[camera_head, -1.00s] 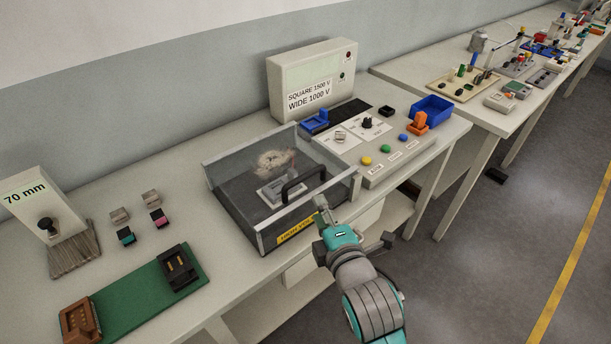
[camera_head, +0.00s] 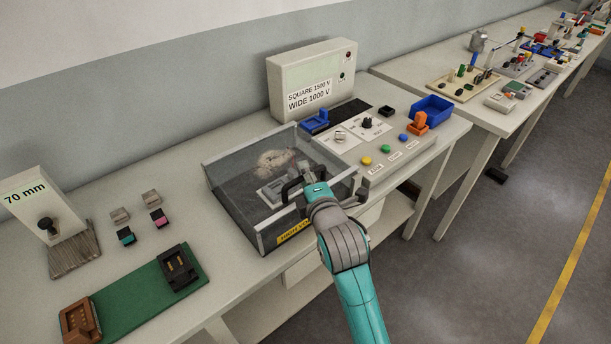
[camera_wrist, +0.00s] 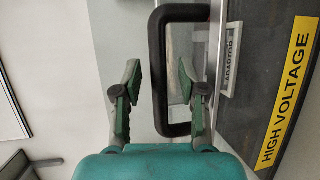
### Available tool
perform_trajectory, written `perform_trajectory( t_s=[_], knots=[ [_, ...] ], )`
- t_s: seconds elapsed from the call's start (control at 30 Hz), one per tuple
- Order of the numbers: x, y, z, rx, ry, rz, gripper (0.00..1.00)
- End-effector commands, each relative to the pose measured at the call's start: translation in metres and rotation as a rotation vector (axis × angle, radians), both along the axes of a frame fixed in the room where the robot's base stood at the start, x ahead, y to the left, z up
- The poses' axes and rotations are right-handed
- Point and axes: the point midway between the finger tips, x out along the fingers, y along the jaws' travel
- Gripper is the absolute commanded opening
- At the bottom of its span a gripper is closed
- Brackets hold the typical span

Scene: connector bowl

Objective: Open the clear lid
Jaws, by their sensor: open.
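The clear lid (camera_head: 235,180) lies over a dark test box on the bench and looks closed. Its black bar handle (camera_head: 287,191) stands near the front right of the lid, partly hidden by my gripper. My gripper (camera_head: 308,178) is open at the handle. In the wrist view, the long bar of the handle (camera_wrist: 158,75) shows between the two spread fingers of my gripper (camera_wrist: 159,80). Neither finger visibly closes on it. A grey fixture shows through the lid.
A yellow high voltage label (camera_head: 292,234) is on the box front. A control panel (camera_head: 375,170) with coloured buttons stands to the right, with a blue bin (camera_head: 432,109) beyond. A grey instrument (camera_head: 313,80) stands behind. A green board (camera_head: 135,300) lies at left.

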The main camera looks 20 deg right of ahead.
Motion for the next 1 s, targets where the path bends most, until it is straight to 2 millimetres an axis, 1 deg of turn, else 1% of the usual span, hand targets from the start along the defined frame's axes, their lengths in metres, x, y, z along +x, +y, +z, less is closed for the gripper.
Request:
perform_trajectory(
  t_s=[0.1,0.33,0.37,0.4,0.47,0.5,0.53,0.83,1.0],
  knots=[
    [0.004,-0.0007,-0.0012,0.0,0.001,0.0,0.41],
    [0.0043,-0.0006,-0.0012,0.0,0.001,0.0,0.41],
    [0.0043,-0.0005,-0.0012,0.0,0.001,0.0,0.39],
    [0.0043,-0.0005,-0.0012,0.0,0.001,0.0,0.29],
    [0.0042,-0.0005,-0.0012,0.0,0.001,0.0,0.14],
    [0.0042,-0.0005,-0.0012,0.0,0.001,0.0,0.04],
    [0.0042,-0.0005,-0.0012,0.0,0.001,0.0,0.0],
    [0.0049,-0.0004,-0.0006,0.0,0.002,0.0,0.0],
    [0.0113,-0.0003,0.0047,-0.004,0.014,0.0,0.0]
  ],
)
